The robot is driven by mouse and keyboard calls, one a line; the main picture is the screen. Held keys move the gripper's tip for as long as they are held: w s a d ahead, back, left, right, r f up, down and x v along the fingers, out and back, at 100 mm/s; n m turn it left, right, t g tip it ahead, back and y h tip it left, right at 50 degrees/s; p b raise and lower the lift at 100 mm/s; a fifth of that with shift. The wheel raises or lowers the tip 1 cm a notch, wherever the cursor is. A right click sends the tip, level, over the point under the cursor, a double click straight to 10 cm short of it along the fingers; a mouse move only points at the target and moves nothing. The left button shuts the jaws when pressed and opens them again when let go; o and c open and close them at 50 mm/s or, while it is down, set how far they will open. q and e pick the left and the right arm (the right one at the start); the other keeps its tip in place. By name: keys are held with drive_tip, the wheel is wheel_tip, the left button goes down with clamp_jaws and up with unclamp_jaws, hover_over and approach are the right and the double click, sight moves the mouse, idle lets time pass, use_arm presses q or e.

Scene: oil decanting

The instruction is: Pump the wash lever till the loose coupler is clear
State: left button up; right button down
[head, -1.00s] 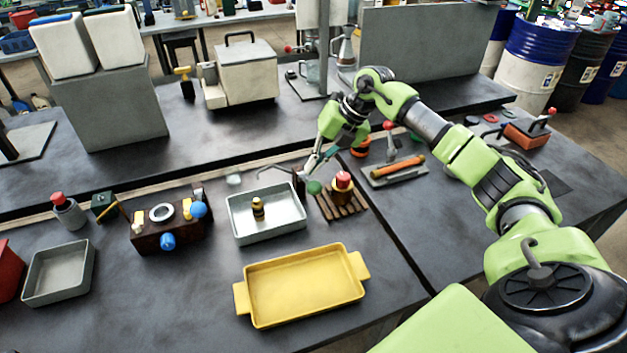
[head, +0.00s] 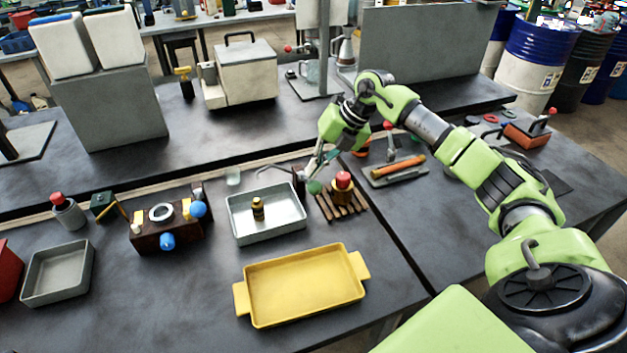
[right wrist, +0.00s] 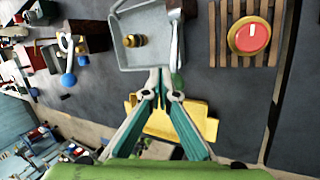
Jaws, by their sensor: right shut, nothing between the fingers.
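The loose coupler looks like the small brass and black piece (head: 258,208) standing in the grey wash tray (head: 240,236); it also shows in the right wrist view (right wrist: 131,40). A green ball (head: 314,187), seemingly the wash lever's knob, is beside the tray's right rear corner. My left gripper is out of view.
A slatted wooden rack (head: 352,210) holding a red-topped brass part (head: 343,186) stands right of the wash tray. A yellow tray (head: 305,290) lies in front. A thin spout (head: 275,168) reaches over the tray. A brown fixture with blue knobs (head: 160,240) stands left.

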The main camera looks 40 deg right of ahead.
sight(318, 182)
drive_tip(key=shift+s+a+f+b, duration=0.1)
drive_tip(key=shift+s+f+b, duration=0.3)
drive_tip(key=shift+f+b, duration=0.35)
drive_tip(key=shift+s+a+f+b, duration=0.1)
drive_tip(key=shift+s+f+b, duration=0.35)
drive_tip(key=shift+f, duration=0.55)
drive_tip(key=shift+s+a+f+b, duration=0.1)
drive_tip(key=shift+s+f+b, duration=0.25)
drive_tip(key=shift+f+b, duration=0.4)
idle(2.3)
idle(0.5)
drive_tip(key=shift+w+d+r+p, duration=0.1)
drive_tip(key=shift+w+r+p, duration=0.2)
drive_tip(key=shift+r+p, duration=0.6)
drive_tip(key=shift+w+d+r+p, duration=0.1)
drive_tip(key=shift+w+r+p, duration=0.25)
drive_tip(key=shift+r+p, duration=0.25)
drive_tip(key=shift+w+d+r+p, duration=0.1)
drive_tip(key=shift+w+r+p, duration=0.3)
drive_tip(key=shift+r+p, duration=0.25)
drive_tip(key=shift+w+d+r+p, duration=0.1)
drive_tip(key=shift+w+r+p, duration=0.3)
drive_tip(key=shift+r, duration=0.35)
